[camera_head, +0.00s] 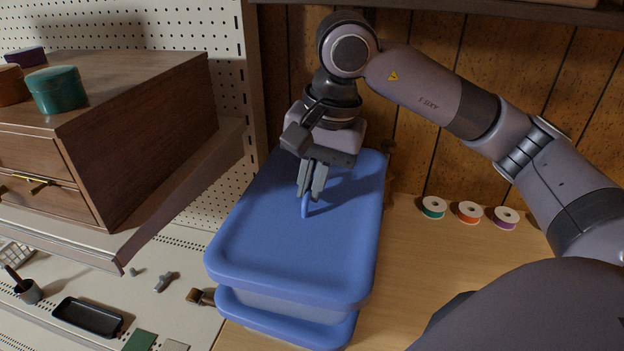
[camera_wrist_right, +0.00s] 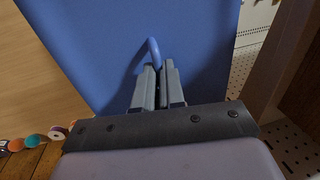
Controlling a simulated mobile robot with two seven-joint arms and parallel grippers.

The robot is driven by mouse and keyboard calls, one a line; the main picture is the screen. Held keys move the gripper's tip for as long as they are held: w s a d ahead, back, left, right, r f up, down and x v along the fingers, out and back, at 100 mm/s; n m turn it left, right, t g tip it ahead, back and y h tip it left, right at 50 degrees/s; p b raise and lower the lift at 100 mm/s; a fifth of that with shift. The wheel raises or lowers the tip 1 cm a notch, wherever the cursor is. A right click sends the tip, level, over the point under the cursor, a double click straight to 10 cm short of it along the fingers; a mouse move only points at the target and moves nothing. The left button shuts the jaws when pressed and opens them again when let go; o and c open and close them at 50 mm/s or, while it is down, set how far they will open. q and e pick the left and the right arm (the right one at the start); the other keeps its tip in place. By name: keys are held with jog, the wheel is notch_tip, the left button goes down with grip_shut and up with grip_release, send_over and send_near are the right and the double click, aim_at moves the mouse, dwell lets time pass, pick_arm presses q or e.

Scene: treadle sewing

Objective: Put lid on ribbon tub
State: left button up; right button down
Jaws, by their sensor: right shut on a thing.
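A large blue lid (camera_head: 290,245) with a small upright handle lies flat at the middle of the head view. My right gripper (camera_head: 308,196) reaches down from above and is shut on the handle (camera_head: 305,209); the shut fingers and handle also show in the right wrist view (camera_wrist_right: 154,60). Under the lid's near edge, a strip of paler tub wall (camera_head: 285,305) shows, with a second blue edge (camera_head: 290,328) below it. The lid hides the tub's inside, and I cannot tell whether it is fully seated. My left gripper is not in view.
Three ribbon spools, green (camera_head: 433,208), orange (camera_head: 468,212) and purple (camera_head: 505,217), stand on the wooden table (camera_head: 440,265) to the right. A wooden drawer cabinet (camera_head: 130,130) with round boxes stands left. A wood-panelled wall (camera_head: 450,60) is behind.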

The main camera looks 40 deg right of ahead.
jog(key=c, duration=1.1)
grip_release()
jog(key=shift+c, duration=0.2)
notch_tip(320, 180, up, 7)
jog(key=s, duration=0.1)
jog(key=shift+d, duration=0.45)
